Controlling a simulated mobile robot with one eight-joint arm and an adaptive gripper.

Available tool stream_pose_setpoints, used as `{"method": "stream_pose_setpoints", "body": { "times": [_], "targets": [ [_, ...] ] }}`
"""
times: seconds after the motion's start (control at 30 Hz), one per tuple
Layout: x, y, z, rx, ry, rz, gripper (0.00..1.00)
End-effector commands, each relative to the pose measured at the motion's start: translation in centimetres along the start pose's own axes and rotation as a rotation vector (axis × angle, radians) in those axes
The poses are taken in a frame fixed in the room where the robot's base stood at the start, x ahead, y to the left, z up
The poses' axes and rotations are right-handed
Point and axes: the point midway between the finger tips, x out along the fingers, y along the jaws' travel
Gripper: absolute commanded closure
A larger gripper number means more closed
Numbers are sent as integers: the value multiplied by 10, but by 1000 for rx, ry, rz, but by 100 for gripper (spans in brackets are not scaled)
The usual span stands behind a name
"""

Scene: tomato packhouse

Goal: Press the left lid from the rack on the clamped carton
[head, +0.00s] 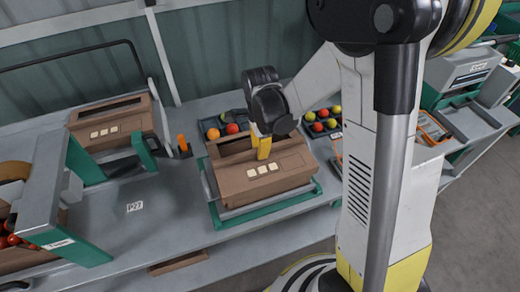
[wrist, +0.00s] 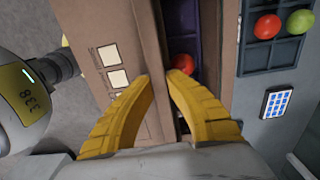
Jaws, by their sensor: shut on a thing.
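The brown lid (head: 285,165) with pale square labels and a long slot is over the clamped carton (head: 262,188) in the middle of the bench. I cannot tell whether it is fully seated. My gripper (head: 263,150) is shut on the lid, its yellow fingers pointing down. In the wrist view my gripper (wrist: 156,78) straddles a brown cardboard strip of the lid (wrist: 122,32), beside the slot. A purple inside and a red tomato (wrist: 183,63) show through the slot. A similar brown labelled piece (head: 110,122) stands at the green-and-grey rack (head: 85,165) on the left.
Dark trays of coloured tomatoes (head: 225,128) (head: 322,122) stand behind and right of the carton. A crate with red tomatoes (head: 30,258) is at the lower left. An orange-handled item (head: 183,145) stands between the rack and the carton. The bench front is mostly clear.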

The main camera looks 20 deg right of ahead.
Motion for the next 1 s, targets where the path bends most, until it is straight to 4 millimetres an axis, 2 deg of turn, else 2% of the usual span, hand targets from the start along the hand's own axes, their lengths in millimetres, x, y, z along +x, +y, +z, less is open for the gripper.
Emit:
{"method": "stream_pose_setpoints", "body": {
  "times": [0.6,1.0],
  "targets": [
    [13,0,0,0,0,0,100],
    [13,0,0,0,0,0,100]
  ]
}}
